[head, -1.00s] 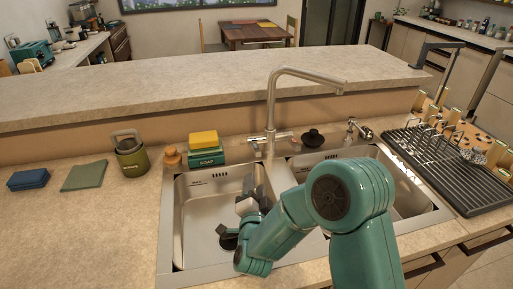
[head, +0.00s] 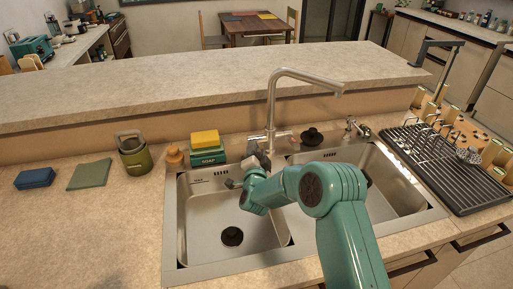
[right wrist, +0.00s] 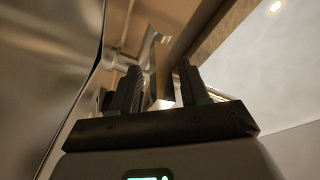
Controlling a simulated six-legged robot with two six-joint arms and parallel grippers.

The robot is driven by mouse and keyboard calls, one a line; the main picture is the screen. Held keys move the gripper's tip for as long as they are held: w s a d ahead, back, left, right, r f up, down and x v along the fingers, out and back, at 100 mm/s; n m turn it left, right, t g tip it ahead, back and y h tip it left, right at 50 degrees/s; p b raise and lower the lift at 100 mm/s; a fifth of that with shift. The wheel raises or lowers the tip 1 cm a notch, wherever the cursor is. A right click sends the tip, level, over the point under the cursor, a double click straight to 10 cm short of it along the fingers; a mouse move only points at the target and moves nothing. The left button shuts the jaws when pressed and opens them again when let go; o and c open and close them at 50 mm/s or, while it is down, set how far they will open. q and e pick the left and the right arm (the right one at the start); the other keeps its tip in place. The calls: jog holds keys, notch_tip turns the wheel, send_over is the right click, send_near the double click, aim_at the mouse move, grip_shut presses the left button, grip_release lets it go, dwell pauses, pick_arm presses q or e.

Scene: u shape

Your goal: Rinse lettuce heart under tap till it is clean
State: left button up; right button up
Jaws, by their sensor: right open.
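No lettuce heart shows in either view. The silver tap (head: 272,105) stands behind the double sink (head: 208,210), its spout reaching right over the right basin. My right gripper (head: 260,160) is at the back of the left basin, close below the tap's base and largely hidden by its own arm. In the right wrist view my right gripper (right wrist: 160,90) has its two dark fingers apart, with nothing held between them. The tap's metal (right wrist: 145,50) shows beyond the fingertips. My left gripper is not in view.
A yellow sponge (head: 205,139) on a green soap box (head: 207,157) and a small orange-brown bottle (head: 174,156) stand behind the left basin. A green canister (head: 134,155) and folded cloths (head: 90,174) are on the left counter. A dark drying rack (head: 450,165) lies right.

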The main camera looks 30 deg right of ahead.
jog(key=shift+w+d, duration=0.1)
jog(key=shift+w, duration=0.15)
grip_shut()
jog(key=shift+w+r+g+y+p, duration=0.1)
jog(key=shift+r+g+y+p, duration=0.25)
jog(key=shift+r+g, duration=0.2)
jog(key=shift+w+r+n+g+p, duration=0.1)
jog(key=shift+r+n+g+p, duration=0.25)
jog(key=shift+p, duration=0.1)
jog(key=shift+f+y, duration=0.15)
jog(key=shift+y, duration=0.1)
grip_release()
